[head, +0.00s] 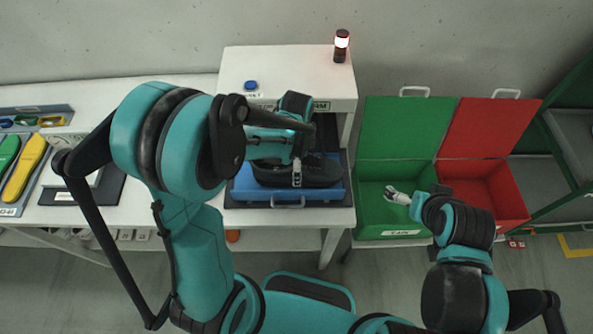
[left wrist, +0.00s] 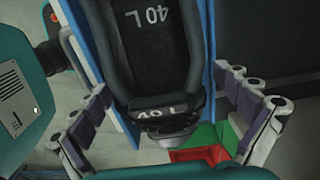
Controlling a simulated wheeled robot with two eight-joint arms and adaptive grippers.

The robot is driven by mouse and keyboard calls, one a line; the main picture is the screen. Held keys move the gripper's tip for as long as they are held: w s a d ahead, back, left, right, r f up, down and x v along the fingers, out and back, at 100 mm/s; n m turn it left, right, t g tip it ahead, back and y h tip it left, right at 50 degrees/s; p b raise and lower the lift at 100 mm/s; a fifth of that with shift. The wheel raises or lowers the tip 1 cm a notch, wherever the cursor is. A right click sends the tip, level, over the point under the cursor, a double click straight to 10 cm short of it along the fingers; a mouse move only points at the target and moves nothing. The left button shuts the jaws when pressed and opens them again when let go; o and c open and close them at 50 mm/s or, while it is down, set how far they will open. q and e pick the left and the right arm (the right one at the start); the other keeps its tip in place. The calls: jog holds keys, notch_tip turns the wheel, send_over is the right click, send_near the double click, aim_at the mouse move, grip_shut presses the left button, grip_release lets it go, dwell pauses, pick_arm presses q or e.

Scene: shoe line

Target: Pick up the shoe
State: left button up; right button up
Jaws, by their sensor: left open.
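The black shoe (head: 322,172) lies in a blue tray (head: 246,190) at the front of a white machine. In the left wrist view the shoe (left wrist: 160,60) carries white "40 L" marks. My left gripper (head: 297,168) is over the shoe in the head view. In the left wrist view its open fingers (left wrist: 165,95) stand on either side of the shoe and tray, with visible gaps. My left arm hides part of the machine and shoe. My right gripper (head: 398,195) is above the green bin; its finger opening is too small to judge.
The white machine (head: 285,65) has a blue button (head: 250,85) and a lit beacon (head: 341,45). A green bin (head: 385,233) and a red bin (head: 513,205) have raised lids at right. Yellow and green insoles (head: 24,168) lie at far left.

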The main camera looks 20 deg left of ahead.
pick_arm(q)
jog(key=c, duration=1.5)
jog(key=shift+r, duration=0.1)
jog(key=shift+r, duration=0.45)
jog(key=r+p, duration=0.1)
jog(key=r, duration=0.1)
jog(key=d+r, duration=0.1)
jog(key=r, duration=0.1)
jog(key=shift+s+d+p, duration=0.1)
jog(key=shift+s+p, duration=0.1)
jog(key=shift+p, duration=0.15)
jog(key=s+d+r+p, duration=0.1)
jog(key=s+d+r, duration=0.2)
jog(key=d+r, duration=0.3)
jog(key=shift+s+d+p, duration=0.2)
jog(key=shift+d+p, duration=0.1)
jog(key=shift+d, duration=1.7)
